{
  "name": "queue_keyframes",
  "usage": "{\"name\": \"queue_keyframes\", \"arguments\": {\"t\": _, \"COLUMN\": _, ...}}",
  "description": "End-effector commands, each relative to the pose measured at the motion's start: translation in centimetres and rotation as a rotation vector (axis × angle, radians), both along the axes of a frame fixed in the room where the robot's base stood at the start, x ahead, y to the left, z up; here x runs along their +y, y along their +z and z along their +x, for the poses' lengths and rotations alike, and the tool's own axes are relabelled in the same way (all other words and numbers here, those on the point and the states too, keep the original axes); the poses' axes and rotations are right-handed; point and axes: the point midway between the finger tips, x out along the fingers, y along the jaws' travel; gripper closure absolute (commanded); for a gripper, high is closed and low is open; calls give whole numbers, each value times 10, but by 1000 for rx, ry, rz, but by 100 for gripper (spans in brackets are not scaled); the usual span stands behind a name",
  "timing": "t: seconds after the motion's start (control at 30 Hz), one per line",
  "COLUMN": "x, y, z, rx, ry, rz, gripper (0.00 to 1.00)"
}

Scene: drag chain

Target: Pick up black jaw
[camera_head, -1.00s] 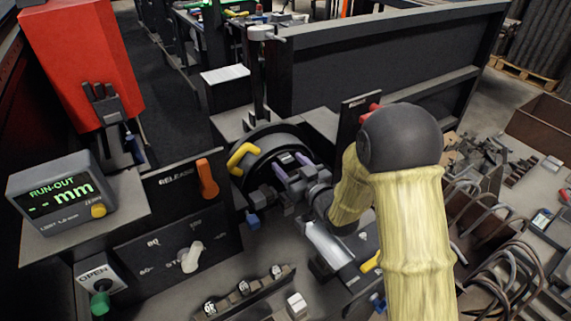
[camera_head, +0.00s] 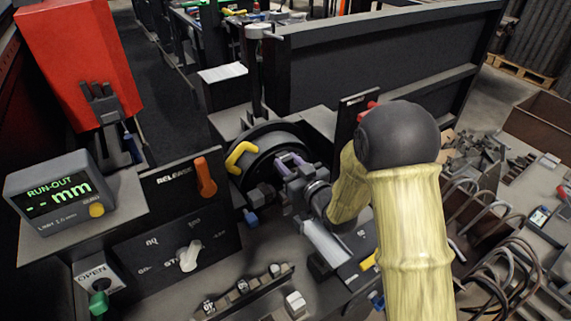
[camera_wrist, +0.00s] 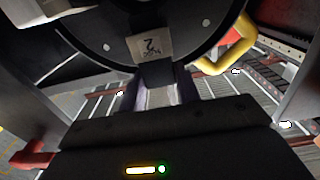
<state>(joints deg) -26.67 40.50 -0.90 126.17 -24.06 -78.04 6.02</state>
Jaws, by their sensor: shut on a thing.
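In the wrist view, a black jaw (camera_wrist: 157,73) shows as a dark block below a pale label marked 2, against the round dark chuck (camera_wrist: 205,45). My gripper (camera_wrist: 158,90) is shut on this jaw, with a finger on either side of it. The jaw's lower part is hidden by my gripper body. In the head view my gripper (camera_head: 289,161) reaches into the front of the chuck (camera_head: 258,143), and its purple-grey fingers are close together. The held jaw cannot be made out there. I cannot tell whether it is still seated in the chuck.
A yellow curved piece (camera_head: 241,156) sits on the chuck's rim, close to my fingers. A control panel with an orange release lever (camera_head: 205,178) stands left, beside the run-out display (camera_head: 60,192). A rack of small parts (camera_head: 243,290) lies in front. Curved hooks (camera_head: 490,215) crowd the right.

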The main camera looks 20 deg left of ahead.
Motion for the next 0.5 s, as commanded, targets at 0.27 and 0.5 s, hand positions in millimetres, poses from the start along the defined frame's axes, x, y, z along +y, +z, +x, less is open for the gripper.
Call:
{"name": "queue_keyframes", "arguments": {"t": 0.27, "x": 0, "y": 21, "z": 0, "rx": -5, "ry": 0, "rz": 3, "gripper": 95}}
{"name": "queue_keyframes", "arguments": {"t": 0.5, "x": 0, "y": 65, "z": 0, "rx": -7, "ry": 0, "rz": 3, "gripper": 95}}
